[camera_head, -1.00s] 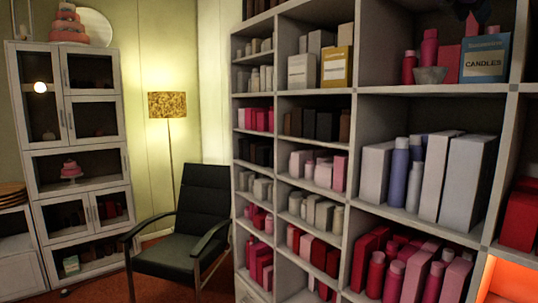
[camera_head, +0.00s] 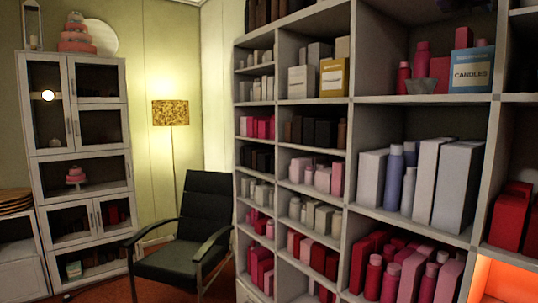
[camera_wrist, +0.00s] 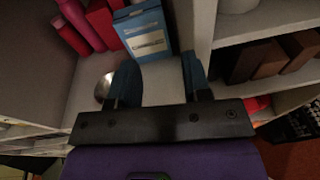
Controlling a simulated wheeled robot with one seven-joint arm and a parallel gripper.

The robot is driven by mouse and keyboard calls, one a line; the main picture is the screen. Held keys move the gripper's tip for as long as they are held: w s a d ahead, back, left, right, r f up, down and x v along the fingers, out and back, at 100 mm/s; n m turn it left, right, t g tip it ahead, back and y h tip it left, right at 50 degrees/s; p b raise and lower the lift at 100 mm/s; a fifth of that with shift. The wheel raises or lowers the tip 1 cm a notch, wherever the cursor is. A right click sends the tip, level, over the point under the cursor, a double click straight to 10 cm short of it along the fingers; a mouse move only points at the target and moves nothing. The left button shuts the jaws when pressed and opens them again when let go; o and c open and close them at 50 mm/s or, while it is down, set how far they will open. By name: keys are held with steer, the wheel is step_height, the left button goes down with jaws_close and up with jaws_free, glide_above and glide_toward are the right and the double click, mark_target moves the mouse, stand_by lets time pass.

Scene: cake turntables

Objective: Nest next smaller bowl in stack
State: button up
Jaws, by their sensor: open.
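A small grey bowl (camera_head: 420,86) stands on an upper shelf in the head view, beside red bottles and in front of a red box. A shiny metallic bowl (camera_wrist: 104,88) shows in the wrist view, partly hidden behind the left finger. I cannot tell whether it is one bowl or several nested. My gripper (camera_wrist: 160,76) is open and empty, with its two dark blue fingers apart over bare pale shelf. The bowl is to the left of the fingers, not between them.
A blue candles box (camera_wrist: 143,34) stands just beyond the fingers. Red bottles (camera_wrist: 76,24) stand to its left. A shelf divider (camera_wrist: 200,28) is close on the right, with brown boxes (camera_wrist: 258,60) past it. An armchair (camera_head: 190,238) stands left of the shelving.

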steer(key=s+a+f+n+t+y, duration=0.2)
steer(key=a+n+t+y, duration=0.3)
steer(key=n, duration=0.7)
steer(key=s+a+f+n+t+y, duration=0.3)
steer(key=a+n+t, duration=0.35)
steer(key=n, duration=0.55)
steer(key=s+a+f+n+g+y, duration=0.25)
steer(key=a+f+n+y, duration=0.35)
steer(key=n, duration=0.3)
steer(key=s+f+n+g, duration=0.4)
steer(key=s+f, duration=0.3)
steer(key=f, duration=0.4)
steer(key=s+d+f+n+g, duration=0.1)
steer(key=s+f+n+g, duration=0.3)
steer(key=f, duration=0.7)
steer(key=s+f+n+g, duration=0.4)
steer(key=s+f+n, duration=0.2)
steer(key=s+f, duration=0.5)
steer(key=shift+s+d+n+g, duration=0.3)
steer(key=shift+s+n, duration=0.1)
steer(key=shift+s, duration=0.3)
